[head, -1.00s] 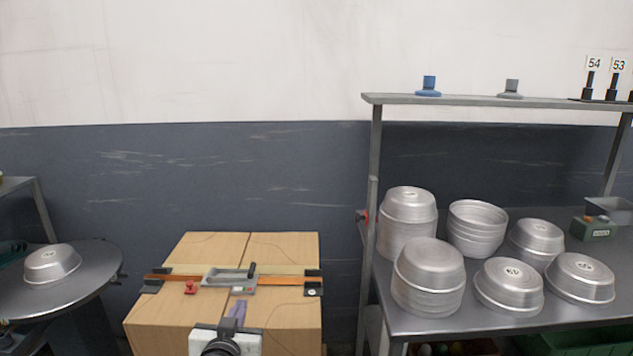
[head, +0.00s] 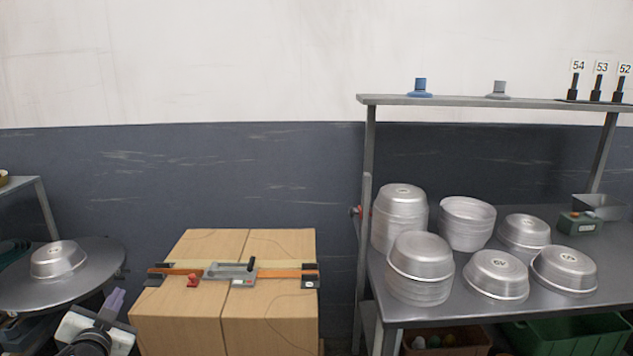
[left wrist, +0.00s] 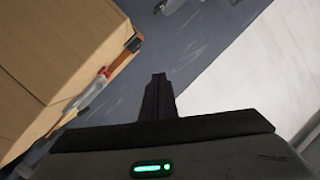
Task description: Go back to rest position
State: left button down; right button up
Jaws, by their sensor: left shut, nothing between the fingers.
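My left gripper (head: 112,303) is at the lower left of the head view, with its purple-grey fingers together and nothing between them. It is left of the cardboard box and below the round metal table. In the left wrist view the dark closed fingers (left wrist: 157,97) point toward the wall, with the box at the left. My right gripper is not in view.
A cardboard box (head: 270,333) with a strapping tool (head: 230,271) on top stands in the middle. One pan (head: 58,260) lies on the round table (head: 98,285) at left. Several pans are stacked on the metal bench (head: 450,308) at right; green bin (head: 590,330) below.

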pick_arm(q)
jog(key=s+a+r+m+y, duration=0.1)
jog(key=a+r, duration=0.3)
jog(key=a, duration=0.3)
jog(key=s+d+f+m+g+h, duration=0.1)
jog(key=s+d+f+g+h, duration=0.1)
jog(key=s+d+f, duration=0.45)
jog(key=s+d+f+m+g+h, duration=0.15)
jog(key=s+d+f, duration=0.25)
jog(key=s+f, duration=0.55)
jog(key=s+d+f+g+h, duration=0.2)
jog(key=s+d+f, duration=0.3)
jog(key=s+f, duration=0.35)
jog(key=s+d+f+g+h, duration=0.2)
jog(key=s+d+f, duration=0.3)
jog(key=s+d, duration=0.6)
jog(key=s+d+n+h, duration=0.1)
jog(key=d+n, duration=0.4)
jog(key=d, duration=0.3)
jog(key=shift+d+r, duration=0.4)
jog(key=shift+t, duration=0.25)
